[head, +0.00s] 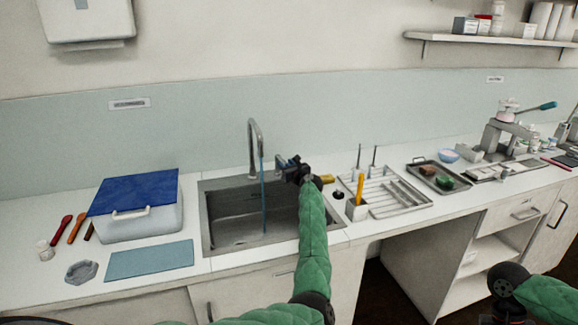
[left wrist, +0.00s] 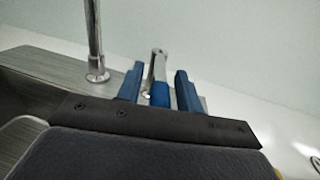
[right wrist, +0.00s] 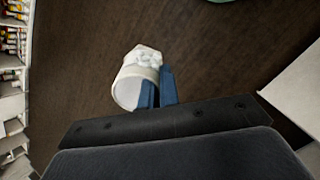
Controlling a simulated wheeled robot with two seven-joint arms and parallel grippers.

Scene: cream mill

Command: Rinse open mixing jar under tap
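The tap (head: 255,140) stands at the back of the steel sink (head: 222,215), and a thin blue stream of water (head: 263,205) falls from its spout into the basin. My left gripper (head: 284,163) is beside the tap on its right. In the left wrist view its blue fingers (left wrist: 158,85) are apart, with the tap's metal lever (left wrist: 158,66) showing between or just beyond them. In the right wrist view my right gripper (right wrist: 157,88) is closed on the wall of the white open mixing jar (right wrist: 130,88), over the dark floor. Pale lumps show at the jar.
A blue-lidded box (head: 140,210) and a blue mat (head: 150,259) lie left of the sink. A drying rack (head: 395,195) and a cup (head: 357,209) with a yellow item stand close on the right. A tray (head: 437,178) is farther right.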

